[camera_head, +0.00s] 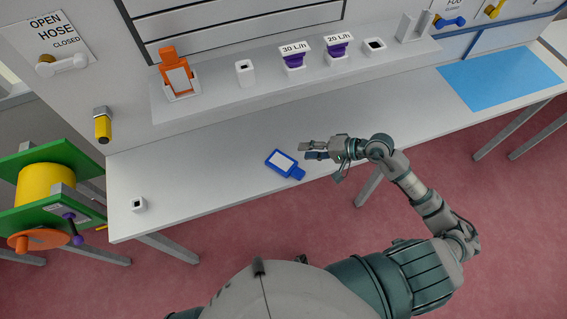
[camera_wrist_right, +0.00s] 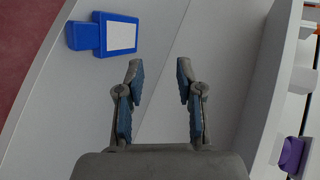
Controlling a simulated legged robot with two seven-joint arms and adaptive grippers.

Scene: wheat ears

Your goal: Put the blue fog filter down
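The blue fog filter (camera_head: 285,164) lies flat on the white table (camera_head: 215,185), a blue piece with a white panel and a narrower tab. It also shows in the right wrist view (camera_wrist_right: 103,35), at the upper left, beyond and to the left of the fingertips. My right gripper (camera_head: 308,150) is just right of the filter in the head view. In the right wrist view its fingers (camera_wrist_right: 160,70) are spread with nothing between them, apart from the filter. My left gripper is not in either view.
An orange filter (camera_head: 176,78) stands in a holder on the raised shelf (camera_head: 215,97). Purple pieces (camera_head: 294,61) sit beside it, with empty white sockets (camera_head: 245,72). A small white socket (camera_head: 138,204) is at the table's left end. A blue mat (camera_head: 500,78) lies at right.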

